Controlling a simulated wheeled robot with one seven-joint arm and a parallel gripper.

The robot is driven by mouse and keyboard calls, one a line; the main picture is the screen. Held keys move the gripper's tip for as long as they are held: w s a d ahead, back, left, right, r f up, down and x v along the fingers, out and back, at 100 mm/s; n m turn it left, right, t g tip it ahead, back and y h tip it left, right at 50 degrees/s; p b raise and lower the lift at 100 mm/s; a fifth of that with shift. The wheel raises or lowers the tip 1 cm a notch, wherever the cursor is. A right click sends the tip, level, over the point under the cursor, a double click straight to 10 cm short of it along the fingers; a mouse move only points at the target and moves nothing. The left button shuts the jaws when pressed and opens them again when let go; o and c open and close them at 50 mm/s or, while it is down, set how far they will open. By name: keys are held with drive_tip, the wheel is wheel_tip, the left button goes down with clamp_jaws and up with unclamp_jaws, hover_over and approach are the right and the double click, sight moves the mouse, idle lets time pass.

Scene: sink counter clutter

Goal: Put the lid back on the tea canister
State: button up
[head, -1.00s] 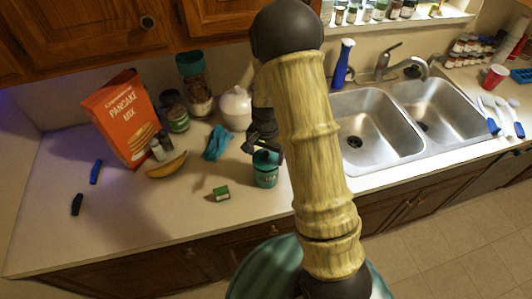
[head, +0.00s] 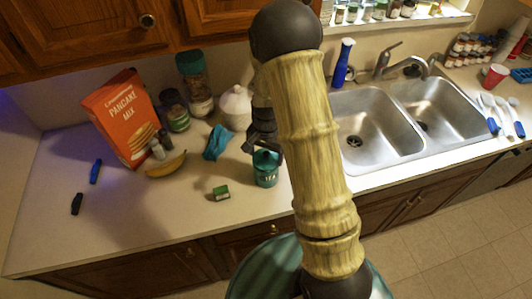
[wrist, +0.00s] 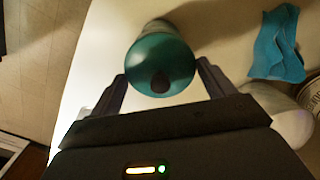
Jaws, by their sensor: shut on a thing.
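The teal tea canister (head: 266,180) stands upright on the counter, its TEA lettering facing the front. Its teal lid (head: 264,158) is at the canister's mouth; I cannot tell whether it is fully seated. In the wrist view the round lid (wrist: 160,62) with its dark knob lies between the two fingers and covers the canister's opening. My gripper (head: 266,148) is directly above the canister, shut on the lid. It also shows in the wrist view (wrist: 162,84), one finger at each side of the lid. My arm partly hides the canister's right surroundings.
A teal cloth (head: 217,142), a white lidded jar (head: 236,107) and a banana (head: 167,165) are behind and left. The sink (head: 375,135) is right.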

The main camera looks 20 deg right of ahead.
idle(0.3)
drive_tip(key=o, duration=0.9)
drive_tip(key=shift+r+p, duration=2.75)
drive_tip(key=shift+r, duration=0.8)
drive_tip(key=shift+c, duration=0.3)
clamp_jaws()
